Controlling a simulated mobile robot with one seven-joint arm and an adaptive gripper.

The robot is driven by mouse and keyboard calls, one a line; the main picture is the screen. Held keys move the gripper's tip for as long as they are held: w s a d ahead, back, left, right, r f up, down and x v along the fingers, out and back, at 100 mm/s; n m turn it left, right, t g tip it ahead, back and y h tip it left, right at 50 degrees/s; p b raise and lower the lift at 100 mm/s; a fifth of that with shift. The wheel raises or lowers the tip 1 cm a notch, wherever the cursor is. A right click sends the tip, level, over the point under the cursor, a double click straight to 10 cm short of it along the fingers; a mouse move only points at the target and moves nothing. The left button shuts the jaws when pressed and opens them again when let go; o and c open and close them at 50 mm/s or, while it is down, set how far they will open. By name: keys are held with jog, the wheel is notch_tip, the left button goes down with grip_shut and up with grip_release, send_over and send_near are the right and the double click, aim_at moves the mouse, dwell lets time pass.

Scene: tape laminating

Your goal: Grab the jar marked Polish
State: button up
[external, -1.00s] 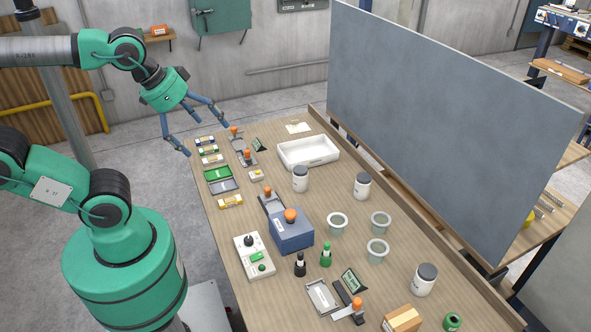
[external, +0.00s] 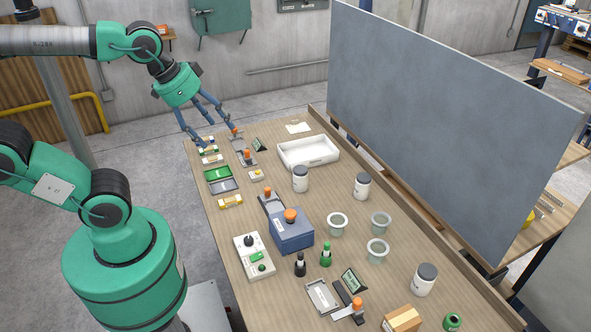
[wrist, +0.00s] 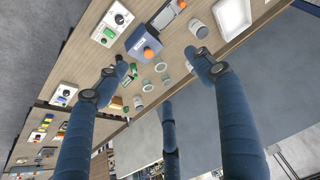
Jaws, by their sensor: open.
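Three white jars with dark lids stand upright on the table; their labels are too small to read, so I cannot tell which is Polish. One jar (external: 300,179) is near the white tray, another jar (external: 362,187) is to its right, and a third jar (external: 424,280) is at the near right. The jar by the tray also shows in the wrist view (wrist: 198,29). My gripper (external: 219,138) is open and empty, its blue fingers spread above the table's far left end, apart from all the jars.
A white tray (external: 309,151) lies at the back. Three pale cups (external: 337,225) stand mid-table. A blue box with an orange knob (external: 291,232), a control box (external: 254,257) and small bottles (external: 326,255) fill the near part. A tall grey panel (external: 440,110) stands along the right edge.

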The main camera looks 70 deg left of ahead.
jog(key=w+a+f+m+g, duration=0.1)
jog(key=w+a+f, duration=0.15)
jog(key=w, duration=0.75)
jog(key=m+g, duration=0.2)
jog(key=g, duration=0.2)
send_over(300, 169)
notch_tip(300, 169, down, 24)
jog(key=shift+f+p, duration=0.25)
jog(key=shift+p, duration=0.05)
jog(key=shift+f+m, duration=0.25)
jog(key=shift+m, duration=0.05)
jog(key=shift+f, duration=0.1)
jog(key=shift+f+b, duration=0.7)
jog(key=shift+f, duration=3.5)
